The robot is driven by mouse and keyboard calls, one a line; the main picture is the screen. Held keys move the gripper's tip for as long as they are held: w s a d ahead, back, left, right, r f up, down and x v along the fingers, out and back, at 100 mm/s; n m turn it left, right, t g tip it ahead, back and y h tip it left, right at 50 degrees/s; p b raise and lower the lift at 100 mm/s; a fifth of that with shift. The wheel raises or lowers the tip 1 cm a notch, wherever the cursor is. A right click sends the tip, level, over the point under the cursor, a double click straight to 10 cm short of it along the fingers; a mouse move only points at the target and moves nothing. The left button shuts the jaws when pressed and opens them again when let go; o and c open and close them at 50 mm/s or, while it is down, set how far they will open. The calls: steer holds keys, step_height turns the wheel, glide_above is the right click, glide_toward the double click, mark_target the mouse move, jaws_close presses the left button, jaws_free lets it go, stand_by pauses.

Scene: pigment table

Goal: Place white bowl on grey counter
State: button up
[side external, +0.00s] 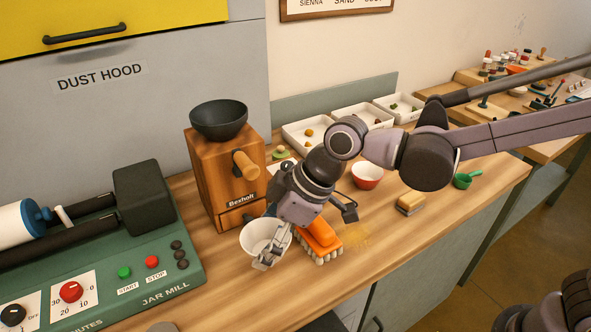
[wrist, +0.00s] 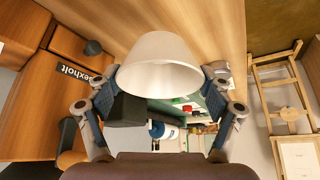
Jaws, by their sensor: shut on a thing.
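The white bowl (side external: 259,233) is in front of the wooden mill in the side view, above or on the wooden worktop; I cannot tell if it touches. My gripper (side external: 268,252) reaches down to it, one finger over its near side. In the wrist view the bowl (wrist: 160,65) sits between both fingers of my gripper (wrist: 161,78), which are shut on it. No separate grey counter can be made out for certain; the worktop (side external: 385,236) is wood over a grey-green cabinet front (side external: 412,262).
An orange brush (side external: 320,232) lies just right of the bowl. The wooden mill (side external: 226,172) stands behind, the green jar mill (side external: 165,275) to the left. A red bowl (side external: 367,177), a sponge (side external: 410,203) and a green scoop (side external: 463,181) stand right. Worktop right of the brush is mostly clear.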

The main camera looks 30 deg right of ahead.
steer(key=a+f, duration=0.2)
steer(key=a, duration=0.1)
steer(key=s+a+f, duration=0.1)
steer(key=a, duration=0.1)
steer(key=shift+s+a+f, duration=0.1)
steer(key=shift+a+f, duration=0.15)
steer(key=shift+f, duration=2)
steer(key=shift+f, duration=0.15)
steer(key=o, duration=1.2)
steer(key=shift+c, duration=0.2)
